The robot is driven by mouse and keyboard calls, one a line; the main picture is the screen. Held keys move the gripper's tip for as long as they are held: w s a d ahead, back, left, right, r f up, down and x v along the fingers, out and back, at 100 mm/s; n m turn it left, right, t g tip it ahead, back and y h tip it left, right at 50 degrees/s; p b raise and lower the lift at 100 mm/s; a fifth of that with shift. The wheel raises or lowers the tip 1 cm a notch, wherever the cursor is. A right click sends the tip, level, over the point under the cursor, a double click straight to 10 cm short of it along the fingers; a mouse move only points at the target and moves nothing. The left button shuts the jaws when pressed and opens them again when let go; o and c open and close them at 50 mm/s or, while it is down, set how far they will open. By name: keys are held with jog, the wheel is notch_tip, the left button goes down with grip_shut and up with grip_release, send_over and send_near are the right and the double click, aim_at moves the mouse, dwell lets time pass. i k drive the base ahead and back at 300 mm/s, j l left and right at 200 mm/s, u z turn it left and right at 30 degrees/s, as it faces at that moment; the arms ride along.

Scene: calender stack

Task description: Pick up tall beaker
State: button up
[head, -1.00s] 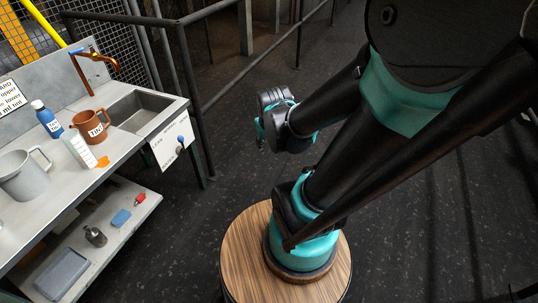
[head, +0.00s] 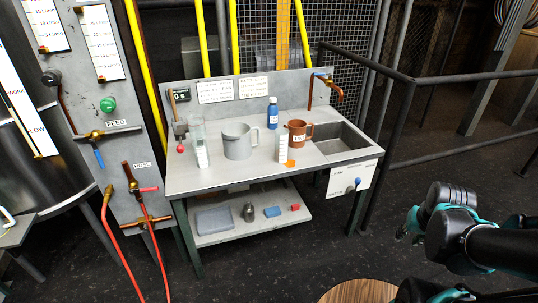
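A tall clear beaker (head: 197,130) stands upright at the left end of the grey sink bench (head: 225,176), with a white strip low on its front. A grey jug with a handle (head: 238,143) stands to its right. My gripper (head: 408,226) shows small and dark at the end of my arm, at the right of the head view. It is over the floor, well to the right of the bench and far from the beaker. Its fingers are too small and dark to tell whether they are open.
The bench also carries a blue bottle (head: 272,114), a white slim container (head: 283,148), a brown TINT jug (head: 298,136) and a sink (head: 340,142) with a copper tap. A lower shelf (head: 240,229) holds small items. A panel with red hoses (head: 137,200) stands left; railings (head: 392,130) stand right.

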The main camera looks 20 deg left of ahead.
aim_at(281, 133)
jog(key=u, duration=0.95)
